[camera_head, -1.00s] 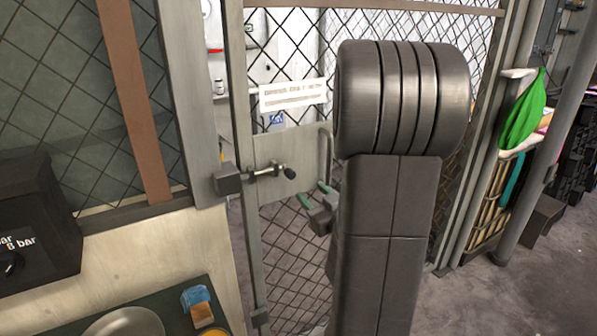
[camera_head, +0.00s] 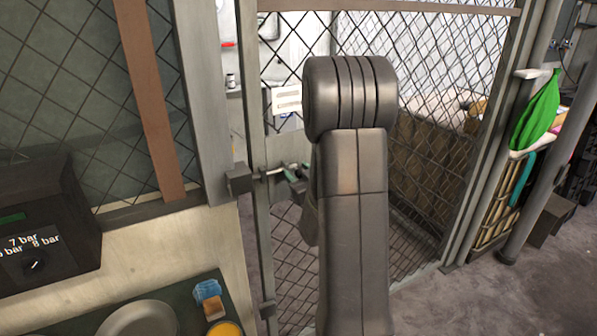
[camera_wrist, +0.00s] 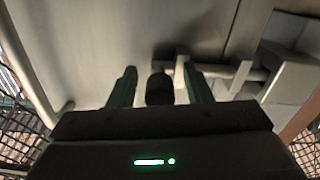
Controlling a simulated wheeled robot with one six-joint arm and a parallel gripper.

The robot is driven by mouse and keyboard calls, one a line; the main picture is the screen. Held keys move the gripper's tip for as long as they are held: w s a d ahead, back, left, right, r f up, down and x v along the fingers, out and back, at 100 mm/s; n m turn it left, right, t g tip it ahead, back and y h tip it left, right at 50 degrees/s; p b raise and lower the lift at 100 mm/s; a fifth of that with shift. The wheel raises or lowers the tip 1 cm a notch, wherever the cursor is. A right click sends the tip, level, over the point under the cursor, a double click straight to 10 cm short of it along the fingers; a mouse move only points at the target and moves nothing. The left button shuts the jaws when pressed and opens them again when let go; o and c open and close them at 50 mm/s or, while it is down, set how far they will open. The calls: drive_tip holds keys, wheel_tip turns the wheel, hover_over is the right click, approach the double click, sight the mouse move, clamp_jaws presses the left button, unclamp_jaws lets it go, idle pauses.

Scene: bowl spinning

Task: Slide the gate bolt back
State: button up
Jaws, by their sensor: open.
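The gate bolt (camera_head: 268,173) sits on the metal plate of the mesh gate, beside the block on the post (camera_head: 239,180). In the wrist view the bolt rod (camera_wrist: 222,71) runs right to the pale block (camera_wrist: 293,76). The bolt's dark knob (camera_wrist: 159,88) lies between the two green fingers of my gripper (camera_wrist: 160,86), with a gap showing on each side. My gripper (camera_head: 288,170) is open at the bolt in the head view, where my arm hides part of the gate plate and the knob cannot be made out.
A pale curved handle bar (camera_wrist: 28,65) stands left of my gripper in the wrist view. Open floor lies at right.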

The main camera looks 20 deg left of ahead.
clamp_jaws()
drive_tip(key=w+d+b, duration=0.3)
drive_tip(key=w+d, duration=0.2)
drive_tip(key=shift+w, duration=0.35)
drive_tip(key=shift+d+r, duration=0.1)
drive_tip(key=shift+c, duration=1.4)
unclamp_jaws()
drive_tip(key=shift+o, duration=1.4)
drive_tip(key=shift+w+d, duration=0.15)
drive_tip(key=shift+d, duration=0.05)
